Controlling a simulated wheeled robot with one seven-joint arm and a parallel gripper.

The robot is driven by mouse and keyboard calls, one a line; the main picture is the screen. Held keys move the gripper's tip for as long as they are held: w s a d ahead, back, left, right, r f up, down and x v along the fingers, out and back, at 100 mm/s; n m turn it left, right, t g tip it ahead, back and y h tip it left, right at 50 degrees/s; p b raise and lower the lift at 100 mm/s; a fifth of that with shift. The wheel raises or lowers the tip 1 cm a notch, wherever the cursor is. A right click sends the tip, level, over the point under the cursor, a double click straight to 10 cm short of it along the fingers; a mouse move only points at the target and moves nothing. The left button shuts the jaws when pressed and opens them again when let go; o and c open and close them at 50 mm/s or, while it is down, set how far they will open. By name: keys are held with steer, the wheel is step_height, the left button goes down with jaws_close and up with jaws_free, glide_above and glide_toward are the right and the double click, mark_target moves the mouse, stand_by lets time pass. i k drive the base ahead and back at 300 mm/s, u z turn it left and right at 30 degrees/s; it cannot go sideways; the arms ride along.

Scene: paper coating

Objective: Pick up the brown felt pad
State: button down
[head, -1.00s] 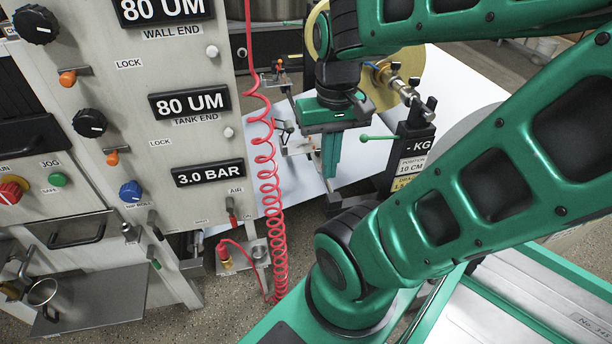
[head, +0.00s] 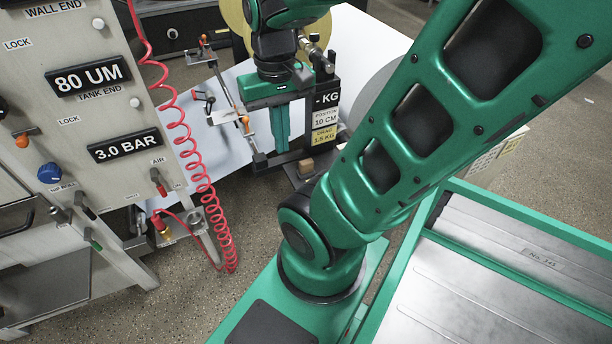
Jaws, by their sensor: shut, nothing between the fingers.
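A small brown block (head: 306,167), which looks like the brown felt pad, sits low on a dark base below the sign reading "- KG". My gripper (head: 279,143) points down just left of that sign, above and to the left of the brown block and apart from it in the picture. Its green fingers are shut with nothing visible between them. How far the fingertips are from the block in depth I cannot tell.
The black post with the sign (head: 325,115) stands close to the right of my gripper. A thin rod stand with orange clips (head: 244,122) is close on the left. A red coiled hose (head: 190,150) hangs by the control panel (head: 85,120). A white sheet (head: 215,145) spreads behind.

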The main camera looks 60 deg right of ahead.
mark_target(306, 166)
steer(key=z, duration=0.6)
steer(key=i, duration=0.15)
steer(key=z, duration=1.7)
steer(key=k, duration=0.8)
steer(key=u, duration=0.7)
steer(key=i, duration=1)
steer(key=u, duration=0.05)
